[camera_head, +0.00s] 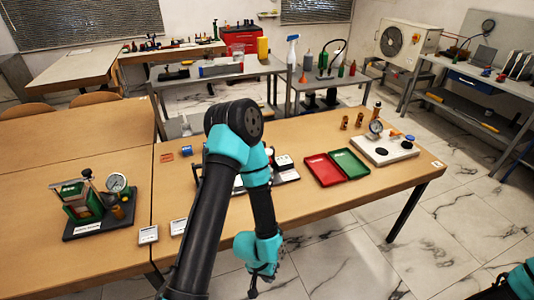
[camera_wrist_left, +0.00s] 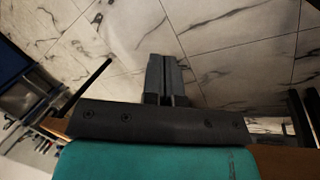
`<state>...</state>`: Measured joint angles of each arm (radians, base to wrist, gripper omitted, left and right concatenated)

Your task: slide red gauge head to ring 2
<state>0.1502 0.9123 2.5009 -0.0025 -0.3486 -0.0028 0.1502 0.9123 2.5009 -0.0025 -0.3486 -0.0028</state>
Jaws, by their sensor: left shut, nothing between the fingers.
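My left gripper (camera_head: 253,288) hangs beyond the table's front edge, over the floor, clear of everything on the table. In the left wrist view its two dark fingers (camera_wrist_left: 168,78) are together and empty, with marble floor behind them. A dark-based device (camera_head: 288,178) in the middle of the table is partly hidden behind my left arm. I cannot make out a red gauge head or a numbered ring; they may be hidden or too small. My right arm shows only as a teal part at the lower right corner, with its gripper out of view.
A rig with a round gauge (camera_head: 116,183) stands at the left. A red tray (camera_head: 323,170) and a green tray (camera_head: 350,163) lie right of the middle. A white board (camera_head: 386,150) bears another gauge (camera_head: 376,127). Small labelled blocks (camera_head: 148,235) sit near the front edge.

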